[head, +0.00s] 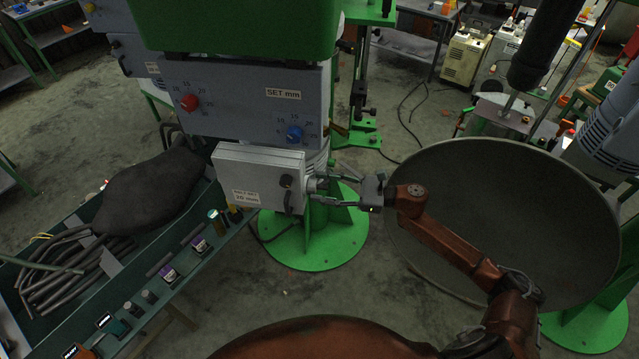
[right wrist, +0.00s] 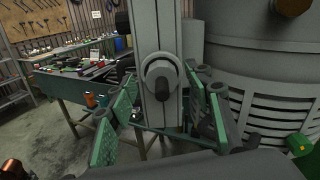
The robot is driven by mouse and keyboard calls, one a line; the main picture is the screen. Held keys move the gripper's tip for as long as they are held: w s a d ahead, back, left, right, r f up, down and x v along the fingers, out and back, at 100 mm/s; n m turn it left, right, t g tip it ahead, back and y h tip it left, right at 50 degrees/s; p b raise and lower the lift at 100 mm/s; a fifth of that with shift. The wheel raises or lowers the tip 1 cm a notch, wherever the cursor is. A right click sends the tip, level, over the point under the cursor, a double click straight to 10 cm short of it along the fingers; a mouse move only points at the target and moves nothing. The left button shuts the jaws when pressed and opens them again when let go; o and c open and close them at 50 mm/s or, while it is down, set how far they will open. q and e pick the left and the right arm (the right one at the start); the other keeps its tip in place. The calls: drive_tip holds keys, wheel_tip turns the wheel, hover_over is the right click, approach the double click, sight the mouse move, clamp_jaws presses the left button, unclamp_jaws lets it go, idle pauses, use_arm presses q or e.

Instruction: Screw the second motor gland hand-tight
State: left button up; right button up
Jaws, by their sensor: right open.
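A pale grey motor box (head: 262,165) with a small white label hangs on the machine's front. A round grey gland (head: 312,184) sticks out of its right side. The right wrist view shows the gland (right wrist: 160,72) with a dark stub at its centre, on a narrow grey face. My right gripper (head: 325,188) is open, its fingers above and below the gland. In the right wrist view the green finger pads (right wrist: 170,115) stand left and right of the gland, apart from it. My left gripper is out of view.
A large grey dish (head: 530,220) stands right of the box, close behind my right arm. A green round base (head: 345,250) is on the floor below. A green bench (head: 190,262) with hoses and small parts runs along the left. Ribbed grey housing (right wrist: 260,80) fills the wrist view's right.

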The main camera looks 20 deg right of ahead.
drive_tip(key=shift+w+a, duration=0.1)
drive_tip(key=shift+a, duration=0.1)
drive_tip(key=c, duration=1.1)
drive_tip(key=shift+a, duration=0.15)
drive_tip(key=shift+c, duration=0.2)
drive_tip(key=shift+f, duration=0.1)
